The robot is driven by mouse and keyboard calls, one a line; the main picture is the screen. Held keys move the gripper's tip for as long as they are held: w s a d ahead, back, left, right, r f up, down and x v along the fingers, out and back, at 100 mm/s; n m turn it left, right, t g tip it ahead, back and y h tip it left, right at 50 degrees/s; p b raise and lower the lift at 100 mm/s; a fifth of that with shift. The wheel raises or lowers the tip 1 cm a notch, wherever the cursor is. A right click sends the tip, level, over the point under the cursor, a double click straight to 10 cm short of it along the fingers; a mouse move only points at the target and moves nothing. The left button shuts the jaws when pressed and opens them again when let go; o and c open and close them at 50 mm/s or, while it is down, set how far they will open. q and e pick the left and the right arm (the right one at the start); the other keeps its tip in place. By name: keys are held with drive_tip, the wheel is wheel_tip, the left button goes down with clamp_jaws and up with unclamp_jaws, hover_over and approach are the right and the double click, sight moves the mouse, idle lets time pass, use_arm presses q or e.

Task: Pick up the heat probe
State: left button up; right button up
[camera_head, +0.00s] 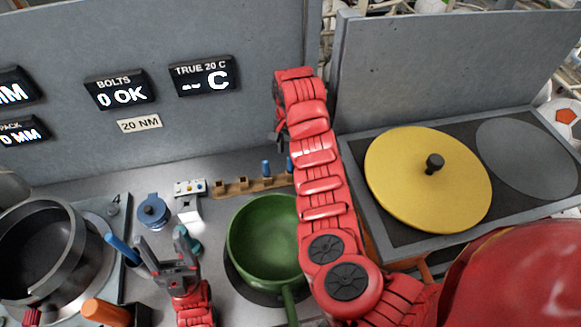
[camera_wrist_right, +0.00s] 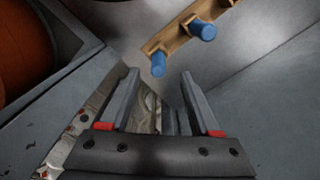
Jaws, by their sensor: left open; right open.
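I cannot tell for sure which thing is the heat probe. Two blue-capped items stand in a wooden rack (camera_head: 240,186); one cap (camera_head: 266,167) shows clear of my right arm. In the right wrist view the rack (camera_wrist_right: 182,28) lies past the fingertips, with the nearer blue cap (camera_wrist_right: 158,64) and another blue cap (camera_wrist_right: 203,30). My right gripper (camera_wrist_right: 160,78) is open and empty, apart from them. A blue-handled tool (camera_head: 122,249) leans just left of my left gripper (camera_head: 168,252), which is open and looks empty.
A green pan (camera_head: 262,235) sits beside my right arm. A yellow lid (camera_head: 400,180) covers part of the cooktop at right. A metal pot (camera_head: 40,250), an orange handle (camera_head: 105,312) and a blue round part (camera_head: 152,211) are at left. A grey wall panel (camera_head: 80,60) closes the back.

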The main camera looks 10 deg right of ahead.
sight(290, 157)
drive_tip(key=shift+s+f+p, duration=0.2)
drive_tip(key=shift+f+p, duration=0.15)
drive_tip(key=shift+f, duration=0.35)
wheel_tip(290, 157, down, 3)
drive_tip(key=shift+r, duration=0.1)
drive_tip(key=shift+c, duration=0.2)
clamp_jaws()
